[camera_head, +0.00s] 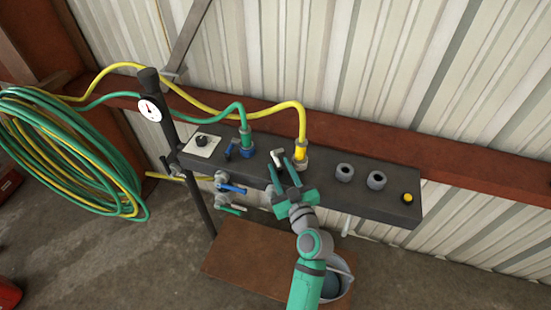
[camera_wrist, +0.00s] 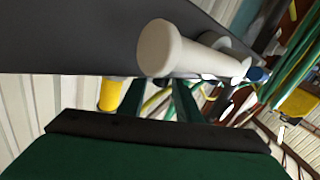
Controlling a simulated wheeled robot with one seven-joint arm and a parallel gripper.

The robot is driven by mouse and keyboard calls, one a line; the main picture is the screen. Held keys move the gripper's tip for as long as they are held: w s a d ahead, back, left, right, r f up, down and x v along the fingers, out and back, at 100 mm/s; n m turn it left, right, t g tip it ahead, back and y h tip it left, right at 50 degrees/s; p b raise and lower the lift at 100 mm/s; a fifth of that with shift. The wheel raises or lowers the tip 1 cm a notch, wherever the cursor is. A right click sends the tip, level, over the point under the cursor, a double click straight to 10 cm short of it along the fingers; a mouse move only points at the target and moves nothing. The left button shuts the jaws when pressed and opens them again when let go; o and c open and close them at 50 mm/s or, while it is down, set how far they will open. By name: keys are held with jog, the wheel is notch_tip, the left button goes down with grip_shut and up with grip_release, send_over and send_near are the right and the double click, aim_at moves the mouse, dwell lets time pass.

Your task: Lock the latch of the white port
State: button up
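The white port (camera_head: 302,164) is on the dark bench panel, with the yellow hose's end (camera_head: 300,150) in it. Its white latch lever (camera_head: 277,154) stands just left of the port. In the wrist view the lever's round pale end (camera_wrist: 160,48) points toward the camera, large in the upper middle. My gripper (camera_head: 281,168) is open, its two green fingers apart, at the panel just below the latch. In the wrist view the fingers (camera_wrist: 158,98) show below the lever; I cannot tell whether they touch it. The lever's base is partly hidden.
Left of the latch are the blue port (camera_head: 247,151) with a green hose and its blue lever (camera_head: 229,148). Two grey sockets (camera_head: 344,172) and a yellow button (camera_head: 407,198) are to the right. A gauge (camera_head: 150,110) and valves (camera_head: 230,187) are left. A bucket (camera_head: 345,272) stands below.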

aim_at(284, 165)
jog(key=shift+x, duration=2.2)
grip_shut()
jog(key=shift+d+m+h, duration=0.1)
jog(key=shift+m+h, duration=0.3)
jog(key=shift+h, duration=0.3)
jog(key=shift+w+d+m+t+h, duration=0.1)
jog(key=shift+d+m+t+h, duration=0.15)
jog(key=shift+m+h, duration=0.75)
jog(key=shift+d+m+t+h, duration=0.25)
jog(key=shift+m+h, duration=0.35)
jog(key=shift+h, duration=0.8)
jog(key=shift+d+m+g+h, duration=0.2)
jog(key=shift+m+h, duration=0.45)
jog(key=shift+h, duration=0.35)
jog(key=shift+d+m+g+h, duration=0.15)
jog(key=shift+m+h, duration=0.5)
jog(key=shift+h, duration=0.35)
jog(key=shift+d+m+h, duration=0.25)
jog(key=shift+m+h, duration=0.25)
jog(key=shift+h, duration=0.2)
